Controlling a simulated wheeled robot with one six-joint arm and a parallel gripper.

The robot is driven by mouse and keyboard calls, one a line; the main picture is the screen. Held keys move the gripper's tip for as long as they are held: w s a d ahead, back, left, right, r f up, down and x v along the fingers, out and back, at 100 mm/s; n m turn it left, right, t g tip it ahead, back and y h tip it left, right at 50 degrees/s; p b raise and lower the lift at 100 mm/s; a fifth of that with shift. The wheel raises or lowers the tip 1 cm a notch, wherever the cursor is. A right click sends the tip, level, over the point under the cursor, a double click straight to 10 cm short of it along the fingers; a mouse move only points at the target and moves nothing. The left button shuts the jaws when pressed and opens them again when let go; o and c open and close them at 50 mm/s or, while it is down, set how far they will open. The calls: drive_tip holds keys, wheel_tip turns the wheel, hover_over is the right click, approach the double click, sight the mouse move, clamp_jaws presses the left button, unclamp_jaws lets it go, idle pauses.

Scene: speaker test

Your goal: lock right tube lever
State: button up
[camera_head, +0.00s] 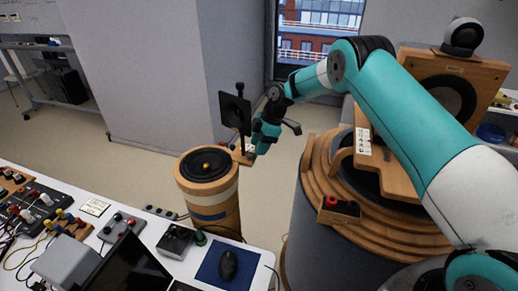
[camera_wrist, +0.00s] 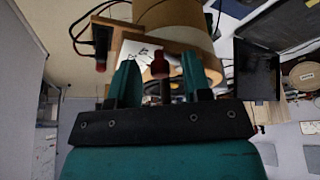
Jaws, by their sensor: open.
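The tube (camera_head: 207,203) is a wooden cylinder with a black speaker cone on top, standing left of my gripper (camera_head: 257,150). It also shows at the top of the wrist view (camera_wrist: 178,14). A dark red knob on a dark stem (camera_wrist: 159,66), which looks like the lever, shows between my two teal fingers (camera_wrist: 158,72) in the wrist view. The fingers are apart, with a gap visible on each side of the knob. Whether the knob is level with the fingertips or beyond them, I cannot tell. In the head view the lever is hidden by my gripper.
A black square panel (camera_head: 235,112) stands upright close beside my gripper. A white-labelled piece (camera_wrist: 138,53) and a wooden block with wires (camera_wrist: 99,32) are near the fingers. A larger round wooden stand (camera_head: 312,190) is at right; a cluttered white table (camera_head: 145,240) is in front.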

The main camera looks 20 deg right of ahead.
drive_tip(key=shift+a+f, duration=0.1)
drive_tip(key=shift+c, duration=0.3)
clamp_jaws()
drive_tip(key=shift+s+f+m+b, duration=0.1)
drive_tip(key=shift+m+b, duration=0.2)
drive_tip(key=shift+b, duration=0.05)
drive_tip(key=shift+s+m+t+h+b, duration=0.45)
drive_tip(key=shift+s+m+t+b, duration=0.6)
drive_tip(key=shift+m, duration=1.15)
drive_tip(key=shift+s+m+t+h+b, duration=0.45)
drive_tip(key=shift+m+b, duration=1.05)
drive_tip(key=shift+m, duration=0.7)
drive_tip(key=shift+s+m+t+h+b, duration=0.65)
drive_tip(key=shift+m+b, duration=0.65)
drive_tip(key=shift+m, duration=0.9)
drive_tip(key=shift+s, duration=0.2)
